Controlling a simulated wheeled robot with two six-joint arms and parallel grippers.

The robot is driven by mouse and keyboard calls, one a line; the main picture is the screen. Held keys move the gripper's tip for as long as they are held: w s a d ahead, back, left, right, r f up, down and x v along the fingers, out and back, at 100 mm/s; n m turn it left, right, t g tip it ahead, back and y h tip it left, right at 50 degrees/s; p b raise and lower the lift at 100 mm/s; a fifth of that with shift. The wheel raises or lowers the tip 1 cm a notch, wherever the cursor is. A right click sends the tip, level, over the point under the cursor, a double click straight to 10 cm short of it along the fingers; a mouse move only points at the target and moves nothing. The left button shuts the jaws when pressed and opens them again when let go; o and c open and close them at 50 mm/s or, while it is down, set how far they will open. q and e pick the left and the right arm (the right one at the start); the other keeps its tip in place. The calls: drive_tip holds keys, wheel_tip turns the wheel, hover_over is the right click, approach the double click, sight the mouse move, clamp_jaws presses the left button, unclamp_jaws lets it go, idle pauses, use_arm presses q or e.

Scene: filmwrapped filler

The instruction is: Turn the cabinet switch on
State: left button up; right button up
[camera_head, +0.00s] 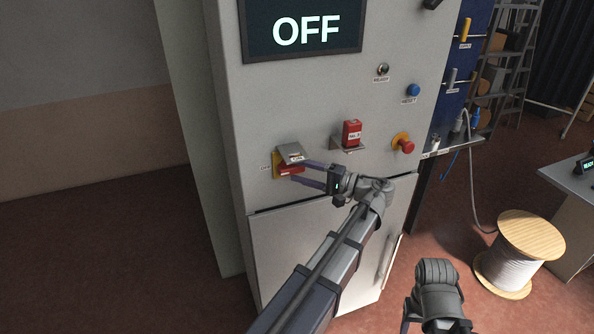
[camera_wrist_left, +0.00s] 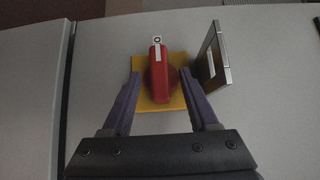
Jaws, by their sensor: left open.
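The grey cabinet (camera_head: 330,98) carries a screen (camera_head: 303,28) that reads OFF. The cabinet switch is a red handle (camera_wrist_left: 158,72) on a yellow plate (camera_wrist_left: 143,99), low on the cabinet front. In the head view the red handle (camera_head: 290,169) shows partly under a grey hinged cover (camera_head: 291,153). In the left wrist view the cover (camera_wrist_left: 213,57) stands out at the right of the handle. My left gripper (camera_head: 304,175) is open, its fingers on either side of the red handle; I cannot tell whether they touch it. Part of my right arm shows at the bottom right; its fingertips are not clear.
To the right on the cabinet are a red block (camera_head: 352,133) on a bracket, a red emergency button (camera_head: 405,145), a blue reset button (camera_head: 413,90) and a key switch (camera_head: 383,69). A cable spool (camera_head: 518,255) stands on the floor at right. Floor at left is clear.

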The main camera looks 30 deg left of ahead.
use_arm(q)
drive_tip(key=shift+a, duration=0.6)
clamp_jaws()
